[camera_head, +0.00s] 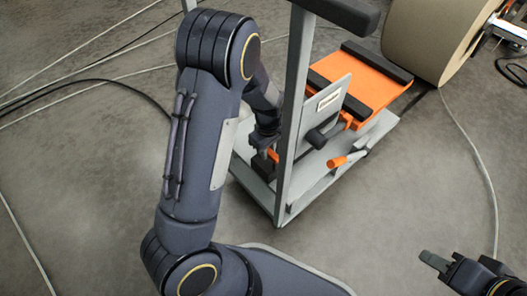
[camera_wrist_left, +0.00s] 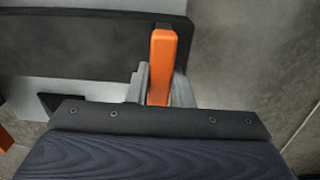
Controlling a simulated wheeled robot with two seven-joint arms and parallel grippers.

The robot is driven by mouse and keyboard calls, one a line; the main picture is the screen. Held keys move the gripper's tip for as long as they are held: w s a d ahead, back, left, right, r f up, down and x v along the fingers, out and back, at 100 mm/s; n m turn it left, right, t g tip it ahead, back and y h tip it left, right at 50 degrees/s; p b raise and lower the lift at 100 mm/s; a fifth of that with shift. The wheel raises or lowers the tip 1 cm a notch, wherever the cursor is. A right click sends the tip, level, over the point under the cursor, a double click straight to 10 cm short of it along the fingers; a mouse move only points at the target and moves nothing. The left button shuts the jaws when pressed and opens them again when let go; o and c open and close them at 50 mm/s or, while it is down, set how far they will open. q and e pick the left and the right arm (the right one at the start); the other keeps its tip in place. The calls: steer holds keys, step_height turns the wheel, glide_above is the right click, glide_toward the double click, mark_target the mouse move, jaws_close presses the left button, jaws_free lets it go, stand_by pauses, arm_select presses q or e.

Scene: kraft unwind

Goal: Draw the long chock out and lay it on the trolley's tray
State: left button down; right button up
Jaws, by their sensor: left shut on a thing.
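My left gripper (camera_head: 266,146) reaches down at the near left end of the trolley (camera_head: 313,185). In the left wrist view it is shut on an orange bar with a dark end, which I take as the long chock (camera_wrist_left: 161,62). In the head view only a small orange part of it (camera_head: 272,156) shows beside the trolley's upright. Under it in the wrist view lies a dark surface with a grey border, which looks like the tray (camera_wrist_left: 75,45); I cannot tell whether the chock touches it. My right gripper (camera_head: 436,262) is at the lower right, away from the trolley.
The trolley's grey upright (camera_head: 295,100) stands close beside my left gripper. An orange platform with black strips (camera_head: 345,82) and an orange-ended lever (camera_head: 342,161) are to the right. A large kraft roll (camera_head: 430,40) is behind. Cables cross the floor.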

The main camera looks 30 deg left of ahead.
arm_select(q)
steer(key=shift+w, duration=0.1)
steer(key=c, duration=1.2)
jaws_free()
step_height(320, 180, up, 7)
steer(key=p, duration=0.3)
steer(key=shift+f, duration=0.1)
steer(key=shift+r+p, duration=0.4)
steer(key=shift+r, duration=0.1)
